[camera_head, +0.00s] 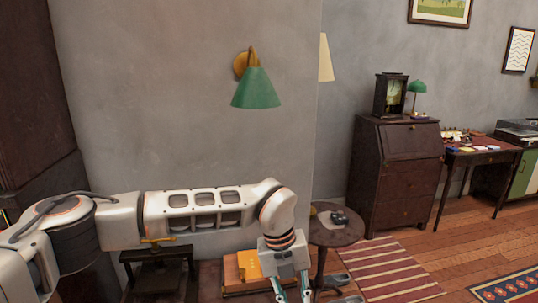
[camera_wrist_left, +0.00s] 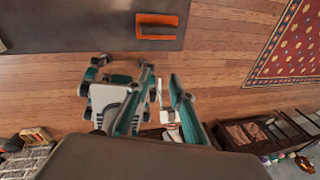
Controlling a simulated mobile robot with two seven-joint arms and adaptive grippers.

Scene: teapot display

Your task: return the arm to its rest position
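My left arm (camera_head: 200,212) comes in from the left in the head view and stretches right, nearly level, in front of the grey wall. Its wrist bends down. My left gripper (camera_head: 292,293) points downward at the bottom edge, where its tips are cut off. In the wrist view the two fingers of the left gripper (camera_wrist_left: 161,80) stand apart with nothing held between them. My right gripper does not show clearly in either view.
A small round table (camera_head: 335,231) with a dark object stands just right of my left gripper. A dark stool (camera_head: 160,258) and yellow-orange box (camera_head: 245,268) are below the arm. A green wall lamp (camera_head: 257,90) hangs above.

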